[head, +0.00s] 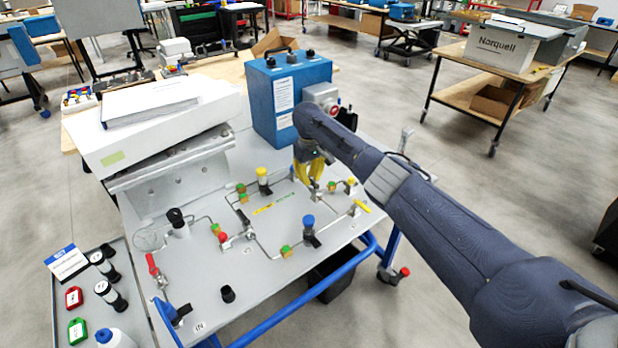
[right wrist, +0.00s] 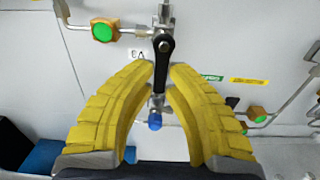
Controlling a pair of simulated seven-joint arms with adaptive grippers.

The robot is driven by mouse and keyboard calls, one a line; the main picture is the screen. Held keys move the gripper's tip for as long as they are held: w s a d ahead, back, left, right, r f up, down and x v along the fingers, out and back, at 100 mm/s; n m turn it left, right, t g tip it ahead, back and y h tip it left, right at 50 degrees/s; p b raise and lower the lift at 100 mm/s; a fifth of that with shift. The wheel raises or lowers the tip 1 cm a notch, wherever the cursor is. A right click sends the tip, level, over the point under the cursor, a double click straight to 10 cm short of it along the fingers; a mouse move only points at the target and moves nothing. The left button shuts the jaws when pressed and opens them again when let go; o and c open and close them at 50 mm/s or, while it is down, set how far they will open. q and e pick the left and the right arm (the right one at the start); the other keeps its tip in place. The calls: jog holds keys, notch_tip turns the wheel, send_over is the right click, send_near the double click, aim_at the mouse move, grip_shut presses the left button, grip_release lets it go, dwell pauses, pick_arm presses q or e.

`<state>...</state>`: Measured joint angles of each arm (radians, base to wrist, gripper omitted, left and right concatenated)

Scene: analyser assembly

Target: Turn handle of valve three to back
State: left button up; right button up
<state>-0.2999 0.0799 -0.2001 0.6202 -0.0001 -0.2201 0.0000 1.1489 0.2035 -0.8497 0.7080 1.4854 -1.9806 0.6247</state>
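Valve three has a black lever handle (right wrist: 163,55) in the right wrist view. It is pivoted on a metal fitting and points down the picture, beside a small label (right wrist: 137,54) that appears upside down. My right gripper (right wrist: 165,68) has its two yellow fingers on either side of this handle, with a gap visible between them, so it is open around the handle. In the head view my right gripper (head: 310,178) is over the far right part of the panel (head: 215,285) and hides most of that valve. My left gripper is not in view.
A blue case (head: 288,95) stands just behind my right gripper. Pipes with green fittings, a yellow handle (head: 362,206), a blue-topped knob (head: 308,222) and red handles (head: 152,264) spread over the panel. A white machine housing (head: 160,125) stands at the back left.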

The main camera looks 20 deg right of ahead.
jog(key=o, duration=0.5)
notch_tip(320, 180, up, 12)
jog(key=shift+f, duration=0.1)
dwell(0.5)
